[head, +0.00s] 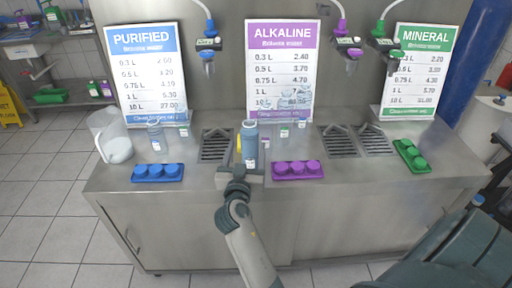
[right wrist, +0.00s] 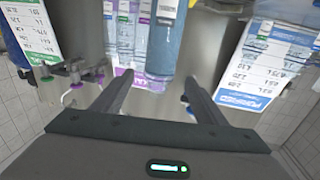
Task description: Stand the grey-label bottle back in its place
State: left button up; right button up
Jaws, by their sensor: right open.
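A blue bottle (head: 250,140) with a pale label stands upright on the steel counter, just right of the left drip grate. The label is too small for me to be sure that it is grey. My right gripper (head: 240,174) is open and empty at the counter's front edge, close in front of this bottle. In the right wrist view, the blue bottle (right wrist: 163,40) is beyond the two open fingers (right wrist: 156,92), not between them. My left gripper is not in view.
Clear bottles (head: 156,137) stand at the left, beside a jug (head: 112,140). More clear bottles (head: 284,130) stand right of the blue one. Blue (head: 157,173), purple (head: 297,170) and green (head: 410,154) cap trays line the front.

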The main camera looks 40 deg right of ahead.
dwell(0.3)
jog(key=a+f+n+t+y, duration=0.1)
jog(key=a+f+n+y, duration=0.8)
jog(key=f, duration=0.5)
jog(key=s+a+f+g+y, duration=0.1)
jog(key=s+a+f, duration=0.15)
jog(key=f, duration=0.55)
jog(key=s+a+f+g, duration=0.2)
jog(key=s+f, duration=0.2)
jog(key=f, duration=0.5)
jog(key=s+a+f+g+y, duration=0.15)
jog(key=s+f, duration=0.25)
jog(key=f, duration=0.4)
jog(key=s+f+n+g, duration=0.1)
jog(key=s+f+g, duration=0.4)
jog(key=s+f, duration=1.55)
jog(key=s+d+f+g, duration=0.2)
jog(key=s+f, duration=0.2)
jog(key=s, duration=0.8)
jog(key=s+d+f+g, duration=0.2)
jog(key=s+d+f, duration=0.1)
jog(key=s, duration=0.9)
jog(key=shift+s+f, duration=0.3)
jog(key=shift+f, duration=0.05)
jog(key=shift+a, duration=0.1)
